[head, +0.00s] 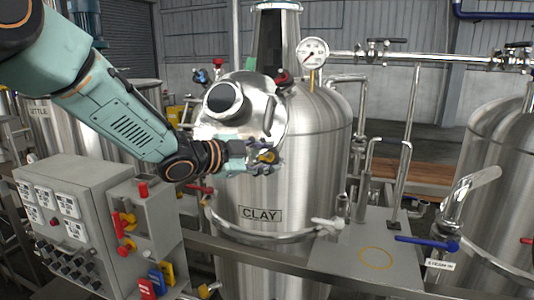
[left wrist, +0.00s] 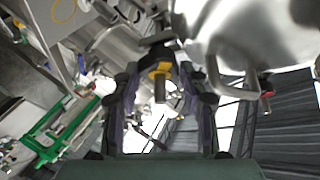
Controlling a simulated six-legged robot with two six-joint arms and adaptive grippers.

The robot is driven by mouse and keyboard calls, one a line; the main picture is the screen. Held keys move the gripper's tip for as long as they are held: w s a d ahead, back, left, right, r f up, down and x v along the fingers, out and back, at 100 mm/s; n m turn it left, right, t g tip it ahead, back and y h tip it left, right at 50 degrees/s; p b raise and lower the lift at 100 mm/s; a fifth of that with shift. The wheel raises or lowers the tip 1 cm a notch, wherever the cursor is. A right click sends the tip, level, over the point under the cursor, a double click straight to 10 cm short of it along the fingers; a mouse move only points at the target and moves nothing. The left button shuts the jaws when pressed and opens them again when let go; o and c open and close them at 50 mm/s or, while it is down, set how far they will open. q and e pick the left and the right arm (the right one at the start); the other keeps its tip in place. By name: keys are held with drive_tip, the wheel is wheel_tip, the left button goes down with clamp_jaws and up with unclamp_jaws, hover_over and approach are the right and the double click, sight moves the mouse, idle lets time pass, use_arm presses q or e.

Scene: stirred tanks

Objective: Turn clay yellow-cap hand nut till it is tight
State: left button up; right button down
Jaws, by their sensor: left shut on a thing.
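The tank labelled CLAY (head: 318,150) stands in the middle of the head view, with a round steel lid (head: 268,100) on its front shoulder. The yellow-cap hand nut (head: 267,157) is at the lower edge of the lid. My left gripper (head: 262,160) reaches it from the left and is shut on it. In the left wrist view the yellow cap (left wrist: 159,68) shows between the two fingers of my left gripper (left wrist: 160,85). The fingers partly hide the nut in the head view. How far the nut is threaded cannot be told. My right gripper is not in view.
Hand nuts with red (head: 283,77) and blue (head: 201,76) parts sit at the lid's upper edge. A grey control box (head: 100,180) stands at lower left. A pressure gauge (head: 314,52) and pipes are behind right.

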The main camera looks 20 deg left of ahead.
use_arm(q)
drive_tip(key=m+g, duration=0.1)
drive_tip(key=m, duration=0.1)
drive_tip(key=m+g, duration=0.1)
drive_tip(key=m, duration=0.2)
drive_tip(key=shift+w+a+r+m+g, duration=0.1)
drive_tip(key=shift+r+m+g, duration=0.05)
drive_tip(key=shift+m+g, duration=0.2)
drive_tip(key=shift+r+m+g+y, duration=0.15)
drive_tip(key=shift+m+g+y, duration=0.45)
drive_tip(key=shift+m+g, duration=0.8)
drive_tip(key=shift+w+m+t, duration=0.1)
drive_tip(key=shift+m+t, duration=0.25)
drive_tip(key=shift+m, duration=0.1)
drive_tip(key=o, duration=1.1)
drive_tip(key=shift+o, duration=0.2)
drive_tip(key=shift+r, duration=0.1)
drive_tip(key=v, duration=1.1)
drive_tip(key=shift+s+a+r, duration=0.15)
drive_tip(key=shift+s+a, duration=0.1)
drive_tip(key=shift+a, duration=0.05)
